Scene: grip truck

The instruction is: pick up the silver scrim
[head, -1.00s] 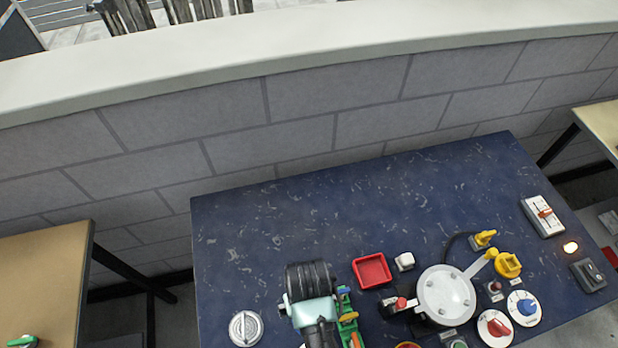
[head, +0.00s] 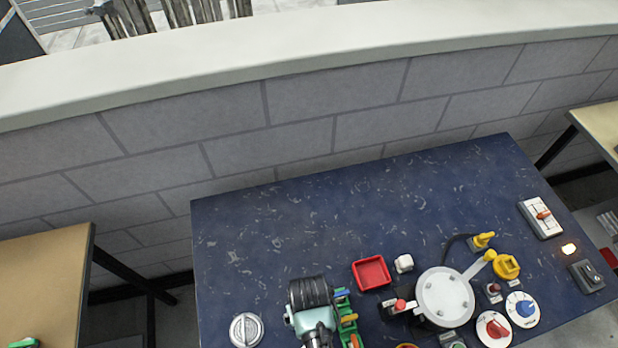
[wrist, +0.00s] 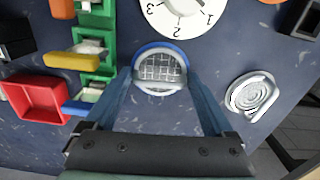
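The silver scrim (wrist: 160,72) appears to be the round grey mesh disc with a blue rim and a silver bar in the wrist view. It lies on the dark blue tabletop, and I cannot pick it out in the head view. My gripper (wrist: 160,82) is open, with one blue-grey finger at each side of the disc's near edge. Nothing is clamped between the fingers. I cannot tell whether they touch the rim. The fingertips do not show clearly in the head view, where my arm covers part of the table.
A ridged silver disc (wrist: 252,95) lies to the right; it also shows in the head view (head: 246,329). A white numbered dial (wrist: 183,12) is just beyond the scrim. A green holder (wrist: 97,45) and red tray (wrist: 36,98) stand left. The table's back (head: 330,200) is clear.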

